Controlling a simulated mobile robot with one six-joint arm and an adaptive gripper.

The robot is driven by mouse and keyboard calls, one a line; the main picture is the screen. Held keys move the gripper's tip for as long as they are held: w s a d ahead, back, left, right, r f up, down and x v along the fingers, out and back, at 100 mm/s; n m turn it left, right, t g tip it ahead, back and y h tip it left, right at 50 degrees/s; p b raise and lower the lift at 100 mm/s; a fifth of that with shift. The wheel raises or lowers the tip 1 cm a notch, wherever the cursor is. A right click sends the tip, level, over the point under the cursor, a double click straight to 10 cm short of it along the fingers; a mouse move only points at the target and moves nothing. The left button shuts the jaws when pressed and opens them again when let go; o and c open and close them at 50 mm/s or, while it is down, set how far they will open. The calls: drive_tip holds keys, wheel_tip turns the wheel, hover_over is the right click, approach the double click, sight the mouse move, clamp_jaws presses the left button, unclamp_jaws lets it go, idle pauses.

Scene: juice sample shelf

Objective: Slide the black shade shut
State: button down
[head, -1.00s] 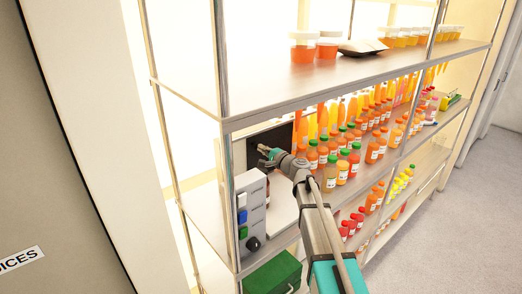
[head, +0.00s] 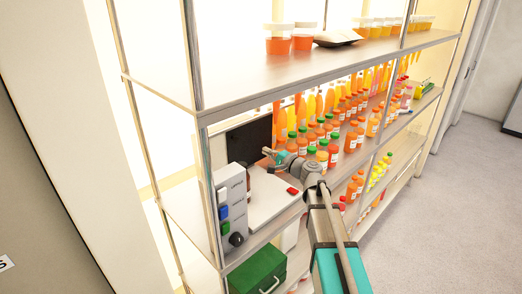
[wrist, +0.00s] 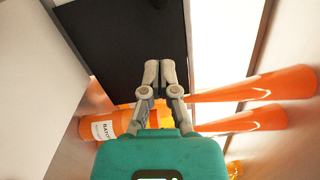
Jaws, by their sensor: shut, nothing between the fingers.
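The black shade (head: 248,137) is an upright dark panel at the back of the middle shelf level in the head view. In the wrist view the black shade (wrist: 115,40) fills the upper middle, with a bright gap along its right side. My gripper (head: 266,152) reaches into the shelf near the shade's lower right part. In the wrist view my gripper (wrist: 160,70) has its fingertips together and empty, overlapping the shade near its right edge. I cannot tell whether they touch it.
A grey control box (head: 232,208) with coloured switches stands left of my arm, beside a white plate (head: 270,208). Juice bottles (head: 322,155) crowd the right. Orange cones (wrist: 250,90) and an orange bottle (wrist: 108,128) flank my fingers. A green case (head: 257,272) sits below.

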sight(238, 140)
drive_tip(key=c, duration=1.4)
unclamp_jaws()
drive_tip(key=c, duration=0.9)
unclamp_jaws()
drive_tip(key=shift+d+r, duration=0.1)
drive_tip(key=shift+c, duration=0.2)
drive_tip(key=o, duration=0.4)
drive_tip(key=shift+w+r+n+g+y+p, duration=0.15)
drive_tip(key=shift+w+n+g+y+p, duration=0.2)
drive_tip(key=shift+n+g+y, duration=0.2)
drive_tip(key=shift+o, duration=0.8)
drive_tip(key=shift+w+d+r+n+g+y, duration=0.15)
drive_tip(key=shift+w+n+g+y, duration=0.1)
drive_tip(key=shift+n+g, duration=0.25)
drive_tip(key=shift+d+r+n+g+y+p, duration=0.15)
drive_tip(key=shift+n+g+y+p, duration=0.2)
drive_tip(key=shift+n+g, duration=0.45)
drive_tip(key=shift+d+r+n+g+y+p, duration=0.1)
drive_tip(key=shift+n+g+y+p, duration=0.15)
drive_tip(key=shift+n+g+y, duration=0.35)
drive_tip(key=shift+a+n, duration=0.1)
drive_tip(key=shift+n, duration=0.15)
drive_tip(key=x, duration=1.3)
drive_tip(key=shift+w+a+f, duration=0.15)
drive_tip(key=shift+w+a, duration=0.05)
drive_tip(key=shift+w, duration=0.05)
